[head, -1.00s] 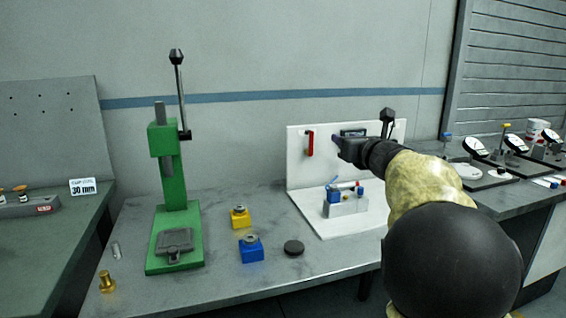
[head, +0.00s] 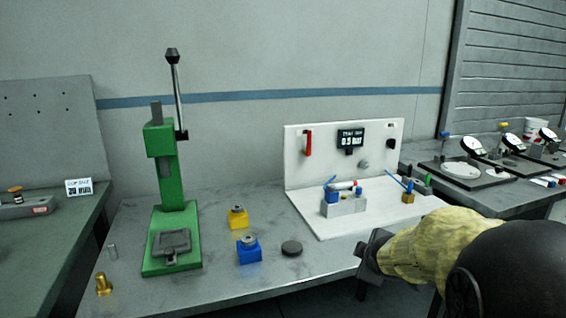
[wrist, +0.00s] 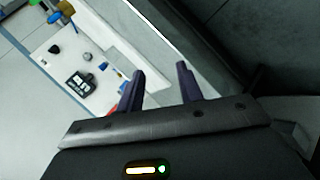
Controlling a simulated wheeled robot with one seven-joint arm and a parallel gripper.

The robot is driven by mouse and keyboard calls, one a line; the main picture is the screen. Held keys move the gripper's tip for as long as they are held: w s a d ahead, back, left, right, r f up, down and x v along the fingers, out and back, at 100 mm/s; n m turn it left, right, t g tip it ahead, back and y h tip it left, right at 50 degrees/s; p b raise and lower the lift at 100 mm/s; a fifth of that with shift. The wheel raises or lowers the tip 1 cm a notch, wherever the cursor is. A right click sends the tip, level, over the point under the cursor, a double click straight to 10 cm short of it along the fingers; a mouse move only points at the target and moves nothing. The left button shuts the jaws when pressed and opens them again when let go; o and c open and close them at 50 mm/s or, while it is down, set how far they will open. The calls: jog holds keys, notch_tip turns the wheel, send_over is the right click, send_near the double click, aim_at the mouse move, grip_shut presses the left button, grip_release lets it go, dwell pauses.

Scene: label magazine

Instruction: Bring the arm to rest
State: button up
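My gripper (head: 372,258) is low at the right of the head view, in front of the bench's front edge and below the white panel station. In the wrist view my gripper (wrist: 160,82) shows two dark fingers spread apart with nothing between them, so it is open and empty. My arm comes in from the lower right corner of the head view, with its forearm in a pale yellow cover. The fingertips are too small to tell in the head view.
The grey bench (head: 220,292) holds a green press (head: 175,215), a yellow block (head: 238,218), a blue block (head: 249,250), a dark disc (head: 292,248) and a brass piece (head: 104,284). The white panel (head: 300,165) stands behind my gripper. Dial gauges (head: 472,146) stand at right.

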jog(key=s+a+f+m+g, duration=0.2)
jog(key=s+f+m+g, duration=0.15)
jog(key=s, duration=0.35)
jog(key=s+a+f+m+g+y, duration=0.1)
jog(key=s+f+m+g, duration=0.1)
jog(key=s+f+m, duration=0.4)
jog(key=s+a+f+m+g, duration=0.2)
jog(key=s+f+m, duration=0.15)
jog(key=s, duration=0.55)
jog(key=s+b+x, duration=0.1)
jog(key=b+x, duration=0.9)
jog(key=w+p+v, duration=0.2)
jog(key=p+v, duration=1)
jog(key=w+r+p+v, duration=0.1)
jog(key=w+p+v, duration=0.2)
jog(key=p+v, duration=0.8)
jog(key=w+r+p+v, duration=0.1)
jog(key=w+p+v, duration=0.2)
jog(key=p+v, duration=0.9)
jog(key=shift+r+p, duration=0.35)
jog(key=shift+p, duration=0.55)
jog(key=shift+s+a, duration=0.1)
jog(key=shift+c, duration=0.4)
